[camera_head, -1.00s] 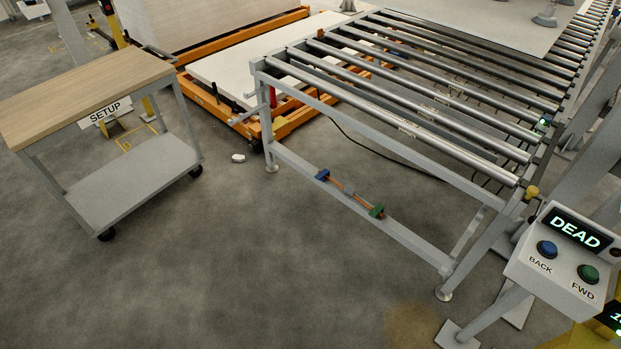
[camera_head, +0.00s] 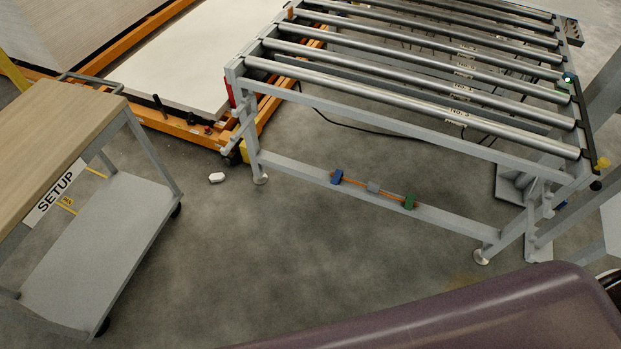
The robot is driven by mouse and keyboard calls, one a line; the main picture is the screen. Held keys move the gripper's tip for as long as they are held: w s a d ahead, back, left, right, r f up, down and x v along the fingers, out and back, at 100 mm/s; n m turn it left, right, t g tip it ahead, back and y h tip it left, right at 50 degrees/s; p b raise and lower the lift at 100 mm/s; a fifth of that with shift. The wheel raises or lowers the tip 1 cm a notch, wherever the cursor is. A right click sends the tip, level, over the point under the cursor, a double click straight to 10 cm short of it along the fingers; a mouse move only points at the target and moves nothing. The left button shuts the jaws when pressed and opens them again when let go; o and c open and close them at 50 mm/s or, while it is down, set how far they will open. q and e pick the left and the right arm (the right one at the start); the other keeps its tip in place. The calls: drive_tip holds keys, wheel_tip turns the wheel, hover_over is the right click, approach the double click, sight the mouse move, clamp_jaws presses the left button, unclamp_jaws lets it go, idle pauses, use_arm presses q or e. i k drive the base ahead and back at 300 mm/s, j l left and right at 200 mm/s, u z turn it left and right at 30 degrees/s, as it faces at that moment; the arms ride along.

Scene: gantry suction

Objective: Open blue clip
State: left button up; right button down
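A small blue clip (camera_head: 337,177) sits on the lower crossbar (camera_head: 450,221) of the roller conveyor's frame. An orange cable or strip runs from it past a grey block (camera_head: 373,187) to a green clip (camera_head: 409,201) on the same bar. The blue clip is too small for me to tell whether it is open or shut. Neither of my grippers is in view. A purple-brown rounded surface (camera_head: 480,318), which may be part of my own arm, fills the lower right.
A roller conveyor (camera_head: 410,102) stands at the upper right. A wood-topped SETUP cart (camera_head: 60,137) stands at the left. An orange lift frame (camera_head: 183,128) with a white slab lies behind. A small white object (camera_head: 217,177) is on the floor. Grey floor before the crossbar is free.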

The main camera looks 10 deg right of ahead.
sight(335, 180)
drive_tip(key=i+j, duration=0.15)
drive_tip(key=j, duration=0.2)
drive_tip(key=i+j+z, duration=0.1)
drive_tip(key=j, duration=0.25)
drive_tip(key=i+j, duration=0.4)
drive_tip(key=j, duration=0.3)
drive_tip(key=l+z, duration=0.05)
